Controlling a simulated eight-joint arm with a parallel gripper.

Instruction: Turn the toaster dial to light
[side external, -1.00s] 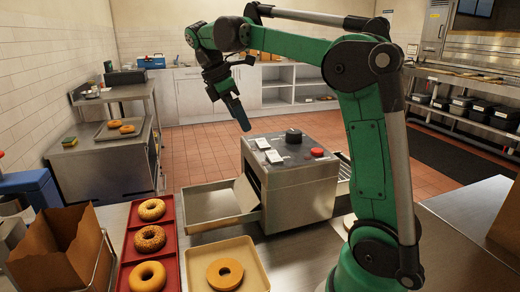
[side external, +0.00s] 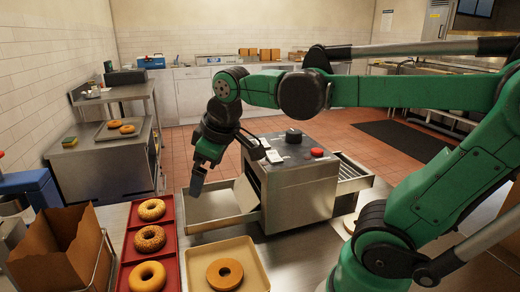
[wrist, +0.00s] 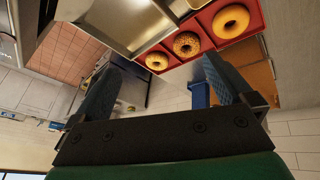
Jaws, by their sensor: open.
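The toaster (side external: 300,185) is a steel box with a dark grey top panel on the counter. Its black round dial (side external: 293,135) stands on the top panel, beside a red button (side external: 317,152) and white labels. I cannot read the dial's setting. My gripper (side external: 196,188) is open and empty, pointing down above the toaster's left tray (side external: 205,207), left of the toaster body and apart from the dial. In the wrist view my gripper's two fingers (wrist: 155,85) are spread with nothing between them; the dial does not show there.
A red tray (side external: 168,236) with several bagels (side external: 150,240) and a beige tray (side external: 250,255) with one plain bagel (side external: 224,274) lie in front. A paper bag (side external: 65,255) stands at the left. A slatted rack (side external: 355,178) extends from the toaster's right.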

